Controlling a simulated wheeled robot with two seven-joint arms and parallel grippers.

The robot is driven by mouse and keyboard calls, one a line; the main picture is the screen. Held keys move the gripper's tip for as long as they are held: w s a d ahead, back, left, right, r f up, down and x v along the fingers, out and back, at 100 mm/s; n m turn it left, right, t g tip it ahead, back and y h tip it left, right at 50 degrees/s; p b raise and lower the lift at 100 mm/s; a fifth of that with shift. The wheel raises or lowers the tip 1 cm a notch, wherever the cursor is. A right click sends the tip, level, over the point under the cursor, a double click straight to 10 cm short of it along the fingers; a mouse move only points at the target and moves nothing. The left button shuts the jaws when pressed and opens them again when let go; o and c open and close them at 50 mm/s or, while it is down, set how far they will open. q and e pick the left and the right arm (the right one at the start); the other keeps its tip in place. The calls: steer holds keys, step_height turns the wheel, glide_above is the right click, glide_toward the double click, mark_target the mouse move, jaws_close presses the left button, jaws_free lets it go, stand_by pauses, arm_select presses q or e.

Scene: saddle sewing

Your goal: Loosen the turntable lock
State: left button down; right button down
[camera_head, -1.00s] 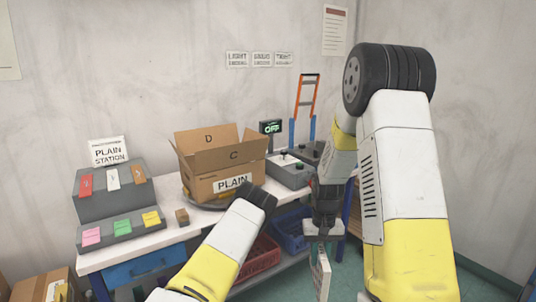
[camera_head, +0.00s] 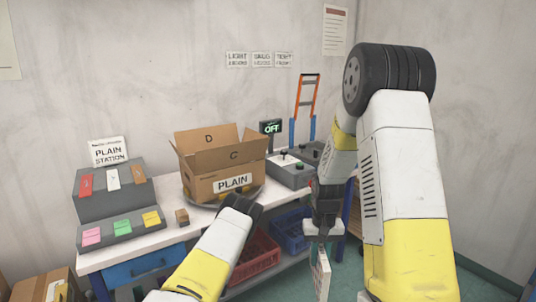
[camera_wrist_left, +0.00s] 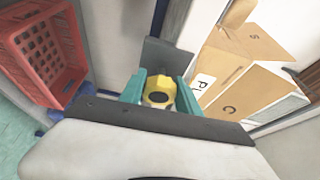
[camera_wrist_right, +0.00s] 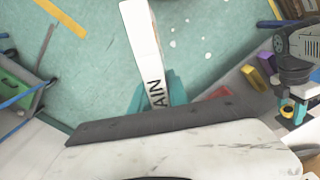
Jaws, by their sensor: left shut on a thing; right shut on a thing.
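In the left wrist view my left gripper (camera_wrist_left: 158,98) has its teal fingers on both sides of a yellow knob with a dark centre (camera_wrist_left: 160,86), shut on it. In the head view my left wrist (camera_head: 242,205) is in front of the table, and its fingers are hidden. The turntable (camera_head: 205,203) shows only as a dark rim under an open cardboard box (camera_head: 207,185) marked PLAIN. My right gripper (camera_head: 322,232) is shut on a white lettered sign (camera_head: 321,274), hanging right of the table; the sign also shows in the right wrist view (camera_wrist_right: 143,45).
The PLAIN STATION stand (camera_head: 110,190) with coloured cards is at the table's left. A small brown block (camera_head: 182,216) lies near the front edge. A grey control box (camera_head: 290,172) and a display reading OFF (camera_head: 271,127) are right of the cardboard box. Red (camera_head: 256,258) and blue crates (camera_head: 290,230) sit below.

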arm_select(q)
steer(key=shift+n, duration=0.6)
steer(key=shift+n+t+y, duration=0.3)
steer(key=shift+n+t, duration=0.3)
steer(key=shift+n, duration=0.5)
steer(key=c, duration=0.9)
jaws_free()
steer(key=shift+o, duration=0.2)
steer(key=shift+s+d, duration=0.7)
steer(key=shift+s, duration=0.35)
steer(key=shift+s+d, duration=0.7)
steer(key=shift+s, duration=0.35)
